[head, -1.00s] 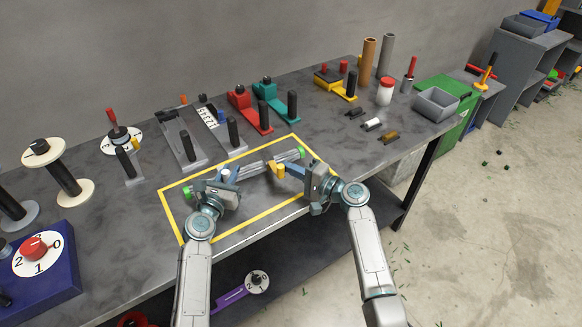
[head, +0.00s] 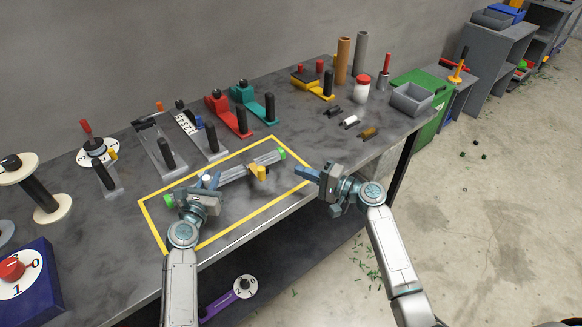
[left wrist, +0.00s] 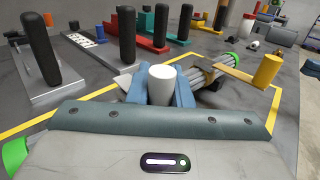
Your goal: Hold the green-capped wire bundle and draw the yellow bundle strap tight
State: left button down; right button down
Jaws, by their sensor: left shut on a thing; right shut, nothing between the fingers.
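The grey wire bundle (head: 234,173) lies inside the yellow-outlined area of the bench, with a green cap (head: 281,153) at its far right end and another green cap (head: 168,200) at its left end. The yellow bundle strap (head: 259,172) sits around or against its right part, and its yellow knob also shows in the left wrist view (left wrist: 267,70).
Red (head: 229,113) and teal (head: 253,103) crimp-like tools stand behind the marked area. A spool (head: 40,190) and a blue dial box (head: 30,283) stand at the left. Small black, white and brown pieces lie at the back right. The bench's front edge is close to both arms.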

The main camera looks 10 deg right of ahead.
jog(key=shift+s+d, duration=0.25)
jog(key=shift+d, duration=0.05)
pick_arm(q)
jog(key=c, duration=1.2)
grip_release()
jog(key=shift+c, duration=0.2)
jog(key=shift+s, duration=0.1)
